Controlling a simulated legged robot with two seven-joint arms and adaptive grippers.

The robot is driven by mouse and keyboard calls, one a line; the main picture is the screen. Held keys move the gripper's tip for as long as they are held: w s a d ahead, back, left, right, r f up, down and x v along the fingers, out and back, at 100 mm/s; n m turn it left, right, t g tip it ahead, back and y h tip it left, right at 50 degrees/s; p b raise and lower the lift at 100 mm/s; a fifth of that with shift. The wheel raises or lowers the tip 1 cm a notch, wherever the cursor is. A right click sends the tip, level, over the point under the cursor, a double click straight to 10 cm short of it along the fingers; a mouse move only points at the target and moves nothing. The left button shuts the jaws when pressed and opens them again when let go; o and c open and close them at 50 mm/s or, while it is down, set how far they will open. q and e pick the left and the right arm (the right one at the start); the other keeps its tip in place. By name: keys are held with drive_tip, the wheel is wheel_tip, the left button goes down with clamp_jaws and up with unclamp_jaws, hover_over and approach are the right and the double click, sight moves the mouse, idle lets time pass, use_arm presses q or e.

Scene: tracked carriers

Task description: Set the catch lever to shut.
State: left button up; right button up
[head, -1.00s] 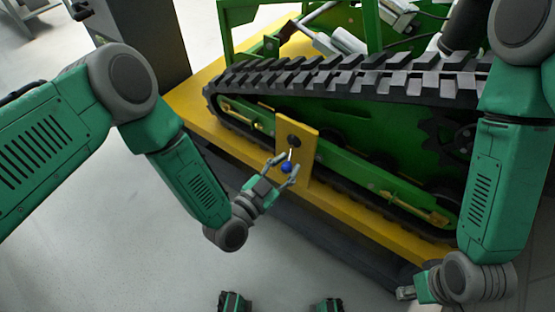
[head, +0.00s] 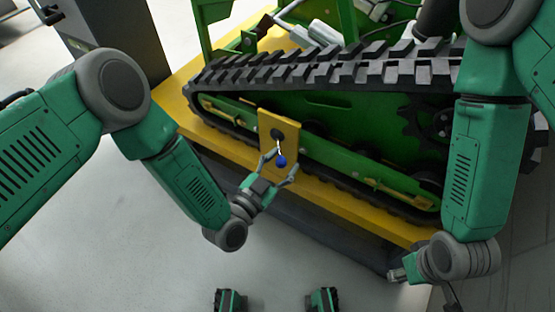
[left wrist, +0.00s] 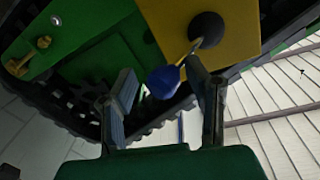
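The catch lever is a thin pale shaft with a blue knob (head: 281,161), running down from a black hub (head: 277,134) on a yellow plate (head: 292,139). In the head view it hangs down, tilted slightly right. My left gripper (head: 279,170) is at the knob, one finger on each side. In the left wrist view the fingers (left wrist: 163,98) stand wide apart, with the blue knob (left wrist: 163,82) between and slightly beyond their tips; whether the right-hand finger touches the lever is unclear. My right gripper (head: 398,274) is low at the right, its finger opening too small to tell.
The plate is on the side of a green tracked carrier with a black rubber track (head: 330,72). The carrier stands on a yellow-edged platform (head: 345,200).

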use_arm(q)
drive_tip(key=shift+w, duration=0.2)
drive_tip(key=shift+a, duration=0.15)
drive_tip(key=shift+a, duration=0.1)
drive_tip(key=v, duration=1.1)
drive_tip(key=shift+s, duration=0.4)
drive_tip(key=shift+a, duration=0.1)
